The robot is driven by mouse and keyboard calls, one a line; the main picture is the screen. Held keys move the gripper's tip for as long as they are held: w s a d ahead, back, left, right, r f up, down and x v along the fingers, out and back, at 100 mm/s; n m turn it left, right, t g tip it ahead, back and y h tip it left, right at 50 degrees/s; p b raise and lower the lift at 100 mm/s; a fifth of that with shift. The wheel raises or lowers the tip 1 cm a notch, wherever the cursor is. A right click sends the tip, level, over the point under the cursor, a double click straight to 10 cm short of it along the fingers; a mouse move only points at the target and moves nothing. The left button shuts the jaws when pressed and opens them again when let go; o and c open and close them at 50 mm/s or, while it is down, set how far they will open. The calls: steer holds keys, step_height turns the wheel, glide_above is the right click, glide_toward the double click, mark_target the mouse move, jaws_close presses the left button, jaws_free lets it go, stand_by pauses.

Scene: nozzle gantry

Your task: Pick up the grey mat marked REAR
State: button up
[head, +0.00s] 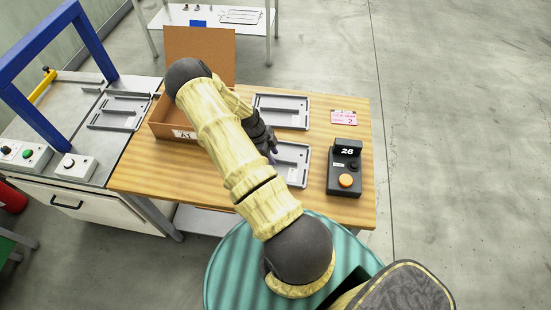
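I cannot make out a grey mat or the marking REAR in the head view. A light grey tray (282,110) lies at the back of the wooden table (170,178), and a second grey tray (297,176) lies in front of it, partly hidden by my arm. My gripper (271,148) is dark and hangs over the table beside the second tray's left edge. Its fingers are small and partly hidden behind my arm, so I cannot tell whether they are open or shut.
An open brown box (163,126) labelled A1 stands left, its inside mostly hidden by my arm. A black box (345,168) numbered 26 with an orange button and a pink card (344,117) sit right. A blue gantry (40,118) spans the left bench, which holds another grey tray (119,111).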

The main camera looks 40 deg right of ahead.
steer(key=shift+s+d+f, duration=0.15)
steer(key=shift+f, duration=0.55)
jaws_close()
